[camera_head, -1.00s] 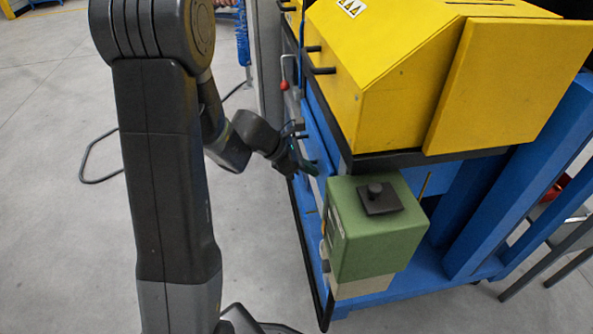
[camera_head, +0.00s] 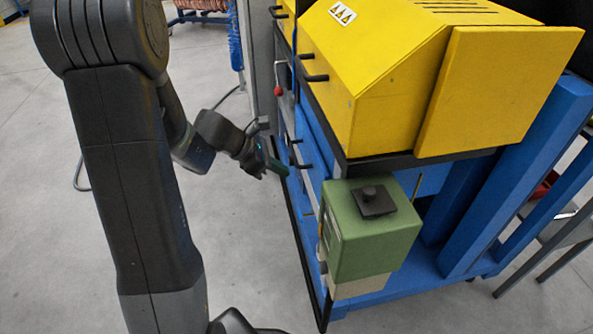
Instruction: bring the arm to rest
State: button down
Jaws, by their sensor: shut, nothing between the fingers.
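My gripper (camera_head: 279,168) is at the end of my dark arm, near the middle of the head view. It is shut and holds nothing that I can see. It hangs in front of the left side of the blue machine frame (camera_head: 312,160), a little above and left of the green box (camera_head: 365,240). I cannot tell the exact gap between my gripper and the frame. My arm comes down from the upper left with its forearm bent towards the machine.
A yellow machine housing (camera_head: 385,85) with black handles sits on the blue frame. A red-knobbed lever (camera_head: 279,90) stands near its left edge. A grey stool (camera_head: 550,245) is at the right. A copper coil (camera_head: 205,4) shows at the top. The grey floor (camera_head: 240,265) is open at lower left.

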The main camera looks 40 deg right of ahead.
jog(key=p+v, duration=0.1)
jog(key=v, duration=0.5)
jog(key=b, duration=0.3)
send_near(315, 178)
jog(key=x, duration=0.5)
jog(key=shift+w+d+f, duration=0.1)
jog(key=shift+d+f, duration=0.05)
jog(key=shift+f, duration=0.35)
jog(key=shift+d, duration=0.35)
jog(key=shift+a+r, duration=0.1)
